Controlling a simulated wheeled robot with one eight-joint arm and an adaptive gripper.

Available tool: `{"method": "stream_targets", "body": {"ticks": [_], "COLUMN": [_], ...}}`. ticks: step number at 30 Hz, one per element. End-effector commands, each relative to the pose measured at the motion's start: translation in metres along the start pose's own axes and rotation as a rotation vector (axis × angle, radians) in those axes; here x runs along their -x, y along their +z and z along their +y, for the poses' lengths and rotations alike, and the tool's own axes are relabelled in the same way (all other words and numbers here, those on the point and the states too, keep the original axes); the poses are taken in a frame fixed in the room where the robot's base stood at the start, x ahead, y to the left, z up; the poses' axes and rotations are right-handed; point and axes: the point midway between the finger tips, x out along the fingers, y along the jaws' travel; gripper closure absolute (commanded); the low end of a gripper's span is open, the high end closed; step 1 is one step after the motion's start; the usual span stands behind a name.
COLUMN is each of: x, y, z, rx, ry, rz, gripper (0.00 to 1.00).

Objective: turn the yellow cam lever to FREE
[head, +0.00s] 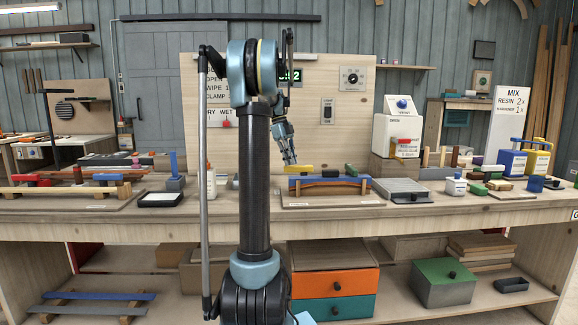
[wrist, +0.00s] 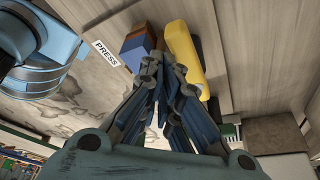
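The yellow cam lever (head: 299,169) lies at the left end of the blue-topped press (head: 335,180) on the bench. In the wrist view the yellow lever (wrist: 183,48) is a long rounded bar just beyond the right fingertip. My gripper (head: 289,160) points down just above the lever's left part. In the wrist view my gripper (wrist: 166,66) has its fingertips close together, with nothing seen between them. I cannot tell whether a fingertip touches the lever. No FREE marking is readable.
A PRESS label (wrist: 105,53) lies on the press board beside a blue-and-brown block end (wrist: 135,52). A green part (head: 351,170) stands at the press's right.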

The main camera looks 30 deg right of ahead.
Motion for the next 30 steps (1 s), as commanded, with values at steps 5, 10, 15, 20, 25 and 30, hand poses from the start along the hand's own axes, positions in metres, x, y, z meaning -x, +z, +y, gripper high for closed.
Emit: {"method": "stream_targets", "body": {"ticks": [5,10,15,20,25,30], "x": [0.029,0.054,0.07,0.076,0.076,0.076], "y": [-0.008,-0.014,-0.018,-0.019,-0.019,-0.019], "z": [-0.007,-0.013,-0.017,-0.018,-0.018,-0.018], "rx": [-0.002,-0.003,-0.003,-0.003,-0.003,-0.002], "ry": [0.002,0.003,0.003,0.003,0.003,0.003], "rz": [0.001,0.002,0.003,0.003,0.003,0.003], "gripper": [1.0,1.0,1.0,1.0,1.0,1.0]}}
